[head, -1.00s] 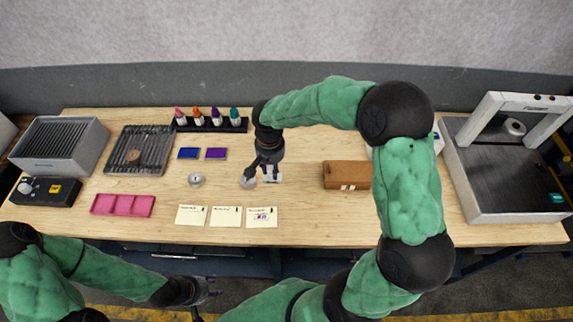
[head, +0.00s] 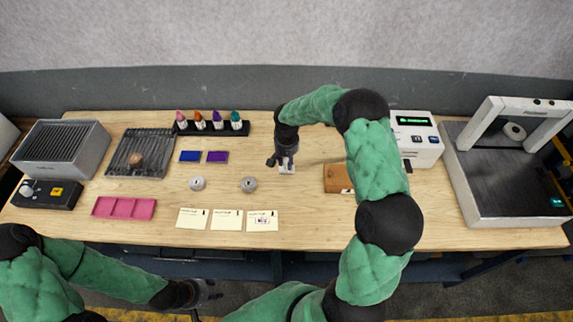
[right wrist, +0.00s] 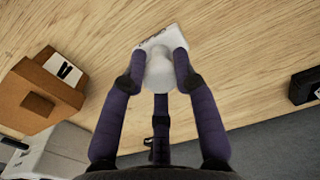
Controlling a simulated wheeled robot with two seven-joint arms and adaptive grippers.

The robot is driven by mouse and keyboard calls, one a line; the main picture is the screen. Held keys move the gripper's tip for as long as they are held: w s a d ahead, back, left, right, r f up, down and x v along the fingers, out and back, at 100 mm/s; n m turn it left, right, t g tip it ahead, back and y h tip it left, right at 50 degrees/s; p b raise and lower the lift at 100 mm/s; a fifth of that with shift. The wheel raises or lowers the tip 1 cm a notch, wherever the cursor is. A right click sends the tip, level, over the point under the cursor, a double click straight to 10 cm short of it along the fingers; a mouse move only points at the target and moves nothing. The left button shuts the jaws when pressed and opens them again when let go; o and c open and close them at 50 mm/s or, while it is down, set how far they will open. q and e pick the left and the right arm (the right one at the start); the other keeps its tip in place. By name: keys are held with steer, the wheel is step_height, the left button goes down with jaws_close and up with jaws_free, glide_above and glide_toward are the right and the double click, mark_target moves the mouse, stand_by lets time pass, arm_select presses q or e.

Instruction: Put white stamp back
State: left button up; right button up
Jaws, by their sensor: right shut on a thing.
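My right gripper (head: 284,161) is shut on the white stamp (head: 287,169), over the middle of the table. In the right wrist view the fingers (right wrist: 160,62) close around the stamp's pale rounded handle, and its white block (right wrist: 163,40) with a small printed label shows beyond them. I cannot tell whether the stamp touches the table. A black stamp rack (head: 211,128) at the back holds stamps with pink, orange, purple and teal tops. My left gripper (head: 203,293) is low at the left, in front of the table; its fingers are too small to read.
A brown box (head: 337,178) stands right of my right gripper. Two round metal tins (head: 249,184) (head: 197,183), blue (head: 189,156) and purple (head: 217,156) pads, several cards (head: 227,219) and a pink tray (head: 124,208) lie leftward. A white printer (head: 416,140) stands at the right.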

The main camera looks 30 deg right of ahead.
mark_target(284, 169)
step_height(284, 169, down, 2)
steer(key=shift+f, duration=0.2)
steer(key=shift+f, duration=0.1)
steer(key=o, duration=0.9)
